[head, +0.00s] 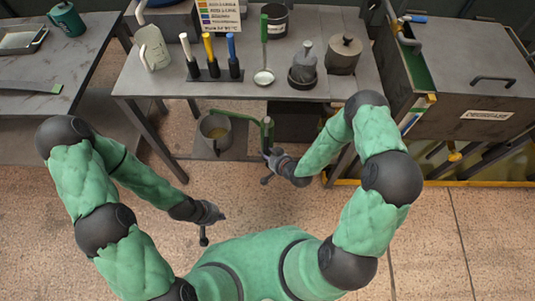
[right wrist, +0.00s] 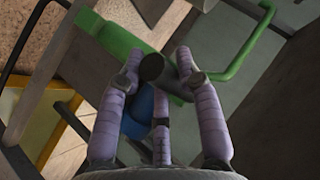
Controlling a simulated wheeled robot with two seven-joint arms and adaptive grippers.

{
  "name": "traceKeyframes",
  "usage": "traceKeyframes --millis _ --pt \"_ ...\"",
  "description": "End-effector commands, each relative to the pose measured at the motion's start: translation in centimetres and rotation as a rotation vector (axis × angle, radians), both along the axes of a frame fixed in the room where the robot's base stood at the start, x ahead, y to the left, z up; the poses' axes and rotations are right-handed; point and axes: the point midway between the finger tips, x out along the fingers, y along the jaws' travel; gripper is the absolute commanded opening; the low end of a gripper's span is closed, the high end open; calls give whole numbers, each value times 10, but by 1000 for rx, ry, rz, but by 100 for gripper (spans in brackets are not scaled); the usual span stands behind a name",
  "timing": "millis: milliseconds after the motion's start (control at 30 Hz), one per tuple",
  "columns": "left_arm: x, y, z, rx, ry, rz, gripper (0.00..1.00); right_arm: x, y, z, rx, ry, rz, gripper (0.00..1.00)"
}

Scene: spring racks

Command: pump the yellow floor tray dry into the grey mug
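The grey mug (head: 215,130), a wide round vessel, stands low beside the table's front with something yellowish inside. My right gripper (head: 269,167) is at the pump's near end. In the right wrist view its fingers (right wrist: 158,62) close around a dark cylindrical grip (right wrist: 172,78) beside a green bar (right wrist: 118,40). The yellow floor tray (head: 480,182) shows as a yellow rim under the right-hand bench. My left gripper (head: 209,228) hangs over bare floor, apart from everything.
The table (head: 140,80) above holds a tool rack (head: 212,75), a ladle (head: 264,76), a pale jug (head: 152,48) and lidded pots (head: 344,53). A metal-topped bench (head: 460,75) stands right. The floor in front is clear.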

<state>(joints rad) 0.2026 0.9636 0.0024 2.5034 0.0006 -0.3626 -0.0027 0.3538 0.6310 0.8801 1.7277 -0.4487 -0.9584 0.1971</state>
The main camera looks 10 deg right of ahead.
Motion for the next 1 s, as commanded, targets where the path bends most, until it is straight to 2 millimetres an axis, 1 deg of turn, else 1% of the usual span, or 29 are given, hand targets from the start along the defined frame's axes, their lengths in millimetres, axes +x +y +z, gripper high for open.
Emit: traceKeyframes --millis 33,67,367,533,667,1000 --pt "0 0 0 0 0 0 0 -1 0 -1 1 2 -1 54" --pt "0 0 0 0 0 0 0 -1 0 -1 1 2 -1 56" --pt "0 0 0 0 0 0 0 0 0 0 1 0 -2 56" --pt "0 0 0 0 0 0 0 -7 -4 6 2 -1 -3 56" --pt "0 0 0 0 0 0 0 -21 -10 16 2 0 -3 56" --pt "0 0 0 0 0 0 0 -67 -29 50 1 0 -4 56"
